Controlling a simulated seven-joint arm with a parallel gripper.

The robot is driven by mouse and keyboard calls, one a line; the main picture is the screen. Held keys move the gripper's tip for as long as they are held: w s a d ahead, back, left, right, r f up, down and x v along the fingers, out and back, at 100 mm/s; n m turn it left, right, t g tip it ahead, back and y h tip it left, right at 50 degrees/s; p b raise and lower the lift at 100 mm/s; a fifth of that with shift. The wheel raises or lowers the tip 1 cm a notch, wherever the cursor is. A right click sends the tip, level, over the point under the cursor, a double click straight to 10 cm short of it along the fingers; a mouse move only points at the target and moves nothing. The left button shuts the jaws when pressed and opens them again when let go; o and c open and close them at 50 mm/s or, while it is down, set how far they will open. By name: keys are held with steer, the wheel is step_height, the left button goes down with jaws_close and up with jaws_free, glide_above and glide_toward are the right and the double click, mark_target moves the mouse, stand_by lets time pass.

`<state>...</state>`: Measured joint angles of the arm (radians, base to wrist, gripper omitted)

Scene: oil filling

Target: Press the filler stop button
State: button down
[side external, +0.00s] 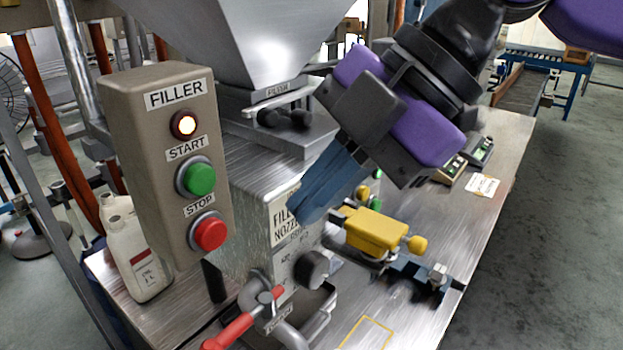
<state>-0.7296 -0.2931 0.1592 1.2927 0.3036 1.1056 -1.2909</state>
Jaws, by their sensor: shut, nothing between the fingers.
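The filler control box (160,165) stands at the left in the side external view. The red stop button (210,233) is at the bottom of its face, under the STOP label (199,206). The green start button (199,179) is above it, and a lit lamp (184,125) is near the top. My gripper (302,212) is shut and empty. Its blue fingers point down and left, in front of the filler nozzle block. The fingertips are to the right of the stop button, apart from it, at about its height in the picture.
A red-handled valve (245,322) sits below the box. A black knob (311,269) and a yellow fixture (376,232) are below and right of my fingers. The metal hopper (245,40) rises behind.

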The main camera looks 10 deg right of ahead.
mark_target(211, 234)
steer(key=w+a+f, duration=0.3)
steer(key=a+f, duration=0.2)
steer(key=a, duration=0.2)
steer(key=shift+a+f, duration=0.15)
steer(key=shift+f, duration=0.1)
steer(key=shift+w, duration=0.15)
